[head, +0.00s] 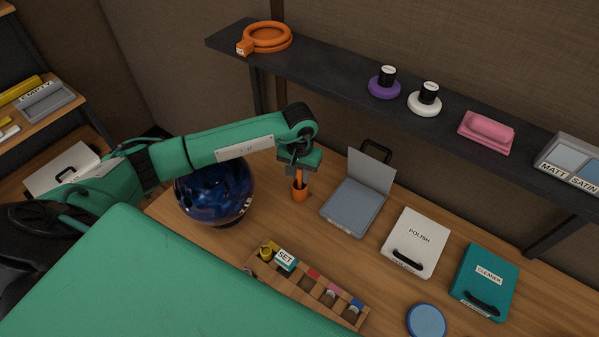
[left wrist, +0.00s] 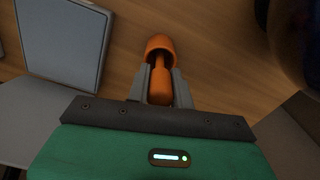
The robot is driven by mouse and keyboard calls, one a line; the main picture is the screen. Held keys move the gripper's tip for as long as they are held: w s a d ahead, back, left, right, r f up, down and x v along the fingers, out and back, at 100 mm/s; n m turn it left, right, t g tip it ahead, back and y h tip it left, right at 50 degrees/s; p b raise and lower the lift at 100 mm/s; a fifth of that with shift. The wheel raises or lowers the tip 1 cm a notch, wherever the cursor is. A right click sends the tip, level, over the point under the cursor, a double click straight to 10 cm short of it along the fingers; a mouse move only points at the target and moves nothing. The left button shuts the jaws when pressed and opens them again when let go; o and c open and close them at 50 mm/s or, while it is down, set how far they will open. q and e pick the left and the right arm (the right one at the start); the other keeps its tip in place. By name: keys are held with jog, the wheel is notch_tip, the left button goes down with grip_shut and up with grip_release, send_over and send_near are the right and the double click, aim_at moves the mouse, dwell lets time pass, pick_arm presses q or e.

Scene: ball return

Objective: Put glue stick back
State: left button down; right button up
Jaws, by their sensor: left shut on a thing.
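My left gripper (head: 300,172) points down over the wooden table, right of the dark blue ball. Its fingers are shut on the slim shaft of an orange stick (head: 300,190), which I take for the glue stick. In the left wrist view the stick (left wrist: 161,80) lies between the two grey fingers (left wrist: 160,92). The far end of the stick meets a wider orange cup-like part (left wrist: 160,45). I cannot tell whether that part is a separate holder or belongs to the stick. It is upright, at or close above the tabletop. My right gripper is not in view.
The blue ball (head: 215,190) is close left of the gripper. An open grey case (head: 354,207) is close right. A wooden rack (head: 305,292) with small items is in front. A dark shelf (head: 340,66) runs behind.

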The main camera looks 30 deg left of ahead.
pick_arm(q)
jog(key=c, duration=1.2)
grip_release()
jog(key=shift+c, duration=0.2)
jog(key=shift+r+p, duration=0.2)
jog(key=shift+p, duration=0.15)
jog(key=shift+w+r+b, duration=0.1)
jog(key=shift+r+b, duration=0.15)
jog(key=shift+b, duration=0.05)
notch_tip(320, 180, up, 10)
jog(key=b, duration=0.3)
jog(key=shift+r, duration=0.7)
